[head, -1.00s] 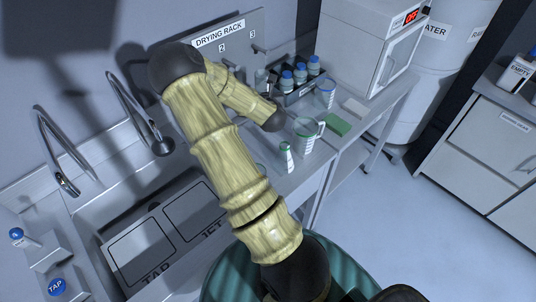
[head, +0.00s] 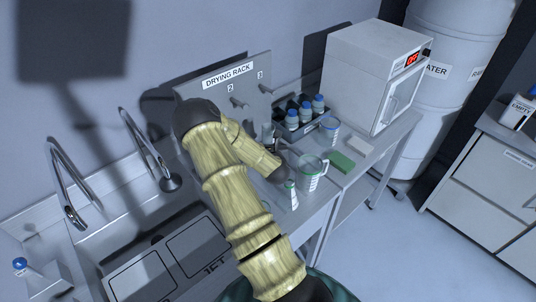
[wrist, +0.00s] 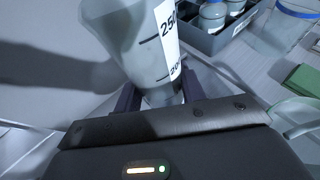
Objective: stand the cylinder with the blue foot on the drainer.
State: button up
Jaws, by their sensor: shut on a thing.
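My gripper (wrist: 157,94) is shut on a clear graduated cylinder (wrist: 140,38) with a white scale strip reading 250 and 200. In the wrist view it leans and runs out of the top of the picture; its foot is not visible, so I cannot tell the foot's colour. In the head view my own arm mostly hides the gripper. A small cylinder with green marks (head: 291,196) stands on the counter in front of a green-rimmed jug (head: 313,172).
The drying rack panel (head: 252,88) with pegs stands on the wall side. A dark crate (head: 286,133) of blue-capped bottles, a blue-rimmed jug (head: 329,129), a green sponge (head: 342,163) and an oven (head: 355,75) lie to the right. The sink and taps (head: 150,155) are left.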

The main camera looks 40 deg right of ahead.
notch_tip(320, 180, down, 4)
jog(key=shift+d+r+p, duration=0.1)
jog(key=shift+p, duration=0.55)
jog(key=shift+f, duration=0.2)
jog(key=o, duration=1.3)
jog(key=shift+o, duration=0.2)
